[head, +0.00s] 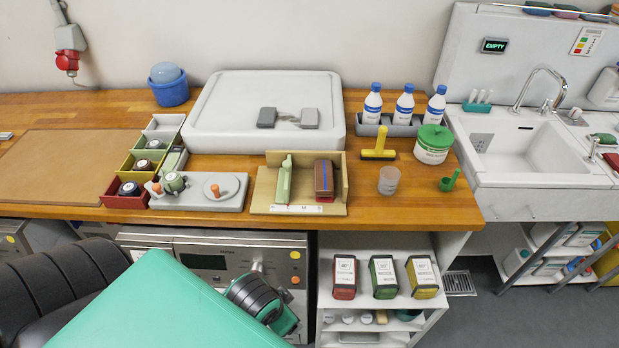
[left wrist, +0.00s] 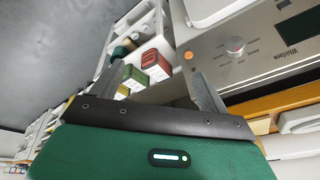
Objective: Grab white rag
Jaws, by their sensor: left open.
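I cannot make out a white rag for certain in either view. On the lower shelf in the head view are small white round-ended items (head: 348,318), too small to identify. My left gripper (left wrist: 140,45) shows in the left wrist view with its two dark fingers wide apart and nothing between them. Beyond the fingers are the front of a silver appliance (left wrist: 255,50) and the shelf with boxes. In the head view my left arm covers the lower left, and I cannot make out its fingertips. My right gripper is in neither view.
A red box (head: 345,277), a green box (head: 383,277) and a yellow box (head: 422,277) stand on the white shelf unit (head: 440,243). The wooden counter (head: 425,208) holds bottles, bins and tools.

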